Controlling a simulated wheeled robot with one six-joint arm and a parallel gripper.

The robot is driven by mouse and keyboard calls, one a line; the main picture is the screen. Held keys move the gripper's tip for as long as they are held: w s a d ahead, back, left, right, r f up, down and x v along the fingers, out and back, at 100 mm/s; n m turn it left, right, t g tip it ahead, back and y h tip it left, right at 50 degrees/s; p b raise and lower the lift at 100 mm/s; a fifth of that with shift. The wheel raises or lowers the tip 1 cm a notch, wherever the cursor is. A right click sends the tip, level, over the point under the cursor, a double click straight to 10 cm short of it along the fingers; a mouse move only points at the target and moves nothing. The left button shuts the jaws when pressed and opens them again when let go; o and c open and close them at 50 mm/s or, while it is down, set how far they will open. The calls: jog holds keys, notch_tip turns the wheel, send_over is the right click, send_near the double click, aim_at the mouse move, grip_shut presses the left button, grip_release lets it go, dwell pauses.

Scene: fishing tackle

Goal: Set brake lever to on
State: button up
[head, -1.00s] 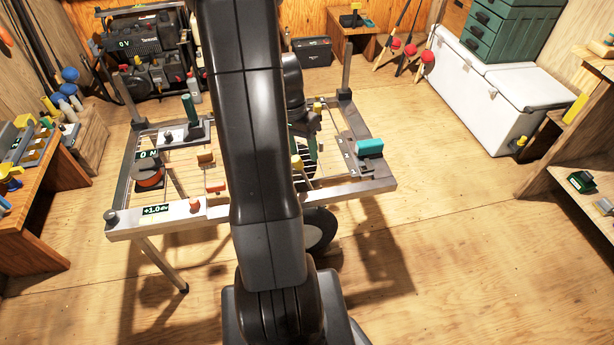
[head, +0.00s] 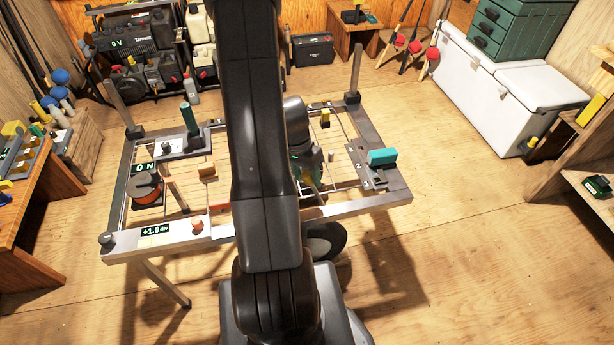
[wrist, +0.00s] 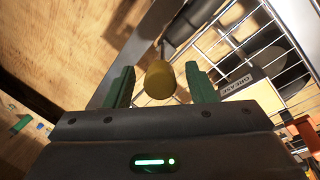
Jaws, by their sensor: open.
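In the wrist view, a rounded yellow knob (wrist: 160,82) on a dark stem lies between the two green fingers of my gripper (wrist: 160,68). The fingers are apart, with gaps on both sides of the knob. I cannot read a label that says whether this is the brake lever, nor tell its setting. In the head view, my gripper (head: 310,176) is low over the right middle of the metal rack table (head: 340,208), and my arm hides the knob between its fingers.
A teal handle (head: 382,157) stands at the rack's right, a green upright handle (head: 188,118) at the back left, and another yellow knob (head: 325,117) at the back. A reel (head: 146,188) sits at the left. The wrist view shows a "GREASE" label (wrist: 237,83) beside wire bars.

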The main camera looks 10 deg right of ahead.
jog(key=shift+f, duration=0.25)
grip_shut()
jog(key=shift+d+r, duration=0.1)
jog(key=shift+d+r+y+p, duration=0.4)
jog(key=shift+d+p, duration=0.25)
jog(key=shift+p, duration=0.35)
jog(key=d+y+p, duration=0.1)
jog(key=d+y, duration=0.5)
jog(key=d, duration=0.4)
jog(key=shift+w+d+f+n, duration=0.25)
jog(key=shift+d+f+n, duration=0.05)
jog(key=shift+d+f, duration=0.1)
